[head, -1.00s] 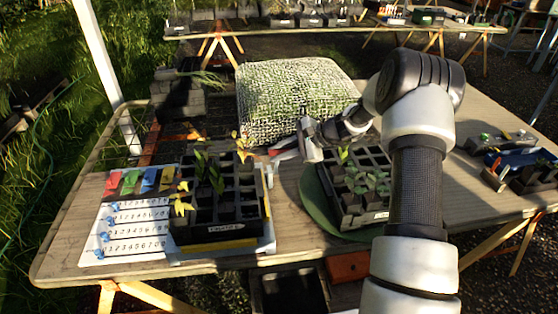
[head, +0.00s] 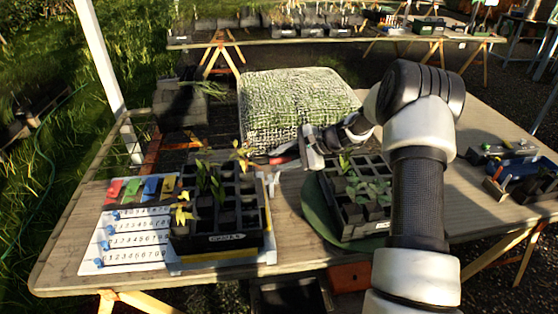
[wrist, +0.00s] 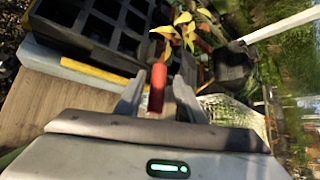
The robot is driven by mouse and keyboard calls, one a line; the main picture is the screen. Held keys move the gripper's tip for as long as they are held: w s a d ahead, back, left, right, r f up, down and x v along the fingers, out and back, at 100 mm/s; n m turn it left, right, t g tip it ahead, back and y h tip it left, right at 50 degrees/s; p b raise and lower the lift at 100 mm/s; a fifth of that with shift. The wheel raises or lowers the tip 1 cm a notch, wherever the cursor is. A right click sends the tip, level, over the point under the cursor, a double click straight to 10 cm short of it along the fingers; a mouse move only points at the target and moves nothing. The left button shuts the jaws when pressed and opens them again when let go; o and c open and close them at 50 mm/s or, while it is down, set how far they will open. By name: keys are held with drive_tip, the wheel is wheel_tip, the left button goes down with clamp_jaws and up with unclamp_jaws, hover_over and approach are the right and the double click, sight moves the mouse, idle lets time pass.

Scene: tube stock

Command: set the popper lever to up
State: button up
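A red upright grip, which looks like the popper lever's handle (wrist: 157,90), stands between the fingers of my gripper (wrist: 158,84) in the wrist view. The fingers are apart, with a narrow gap showing on each side of the red grip; contact is not clear. In the head view my gripper (head: 308,150) is low over the middle of the table, just right of a small red part (head: 286,158) behind the left seed tray. The lever's base and exact angle are hidden.
Another tray (head: 365,231) sits on a green round mat (head: 315,208) at right. A patterned cushion-like block (head: 300,105) lies behind. Small tools lie at far right.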

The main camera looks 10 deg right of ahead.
drive_tip(key=v, duration=1.7)
drive_tip(key=shift+b, duration=0.3)
drive_tip(key=shift+d+r, duration=0.1)
drive_tip(key=s+a+r+n+h+p, duration=0.1)
drive_tip(key=s+a+r+n+h, duration=0.3)
drive_tip(key=s+r, duration=0.45)
drive_tip(key=s+a+r+n+h+p, duration=0.2)
drive_tip(key=s+a+r+n, duration=0.3)
drive_tip(key=s+a+r, duration=0.4)
drive_tip(key=s+d+n+h, duration=0.1)
drive_tip(key=s+n, duration=0.2)
drive_tip(key=s, duration=0.5)
drive_tip(key=s+d+f+n+h+p, duration=0.1)
drive_tip(key=s+d+n+h, duration=0.1)
drive_tip(key=s, duration=0.5)
drive_tip(key=shift+s+f+n, duration=0.25)
drive_tip(key=shift+s+n, duration=0.15)
drive_tip(key=shift+n, duration=0.2)
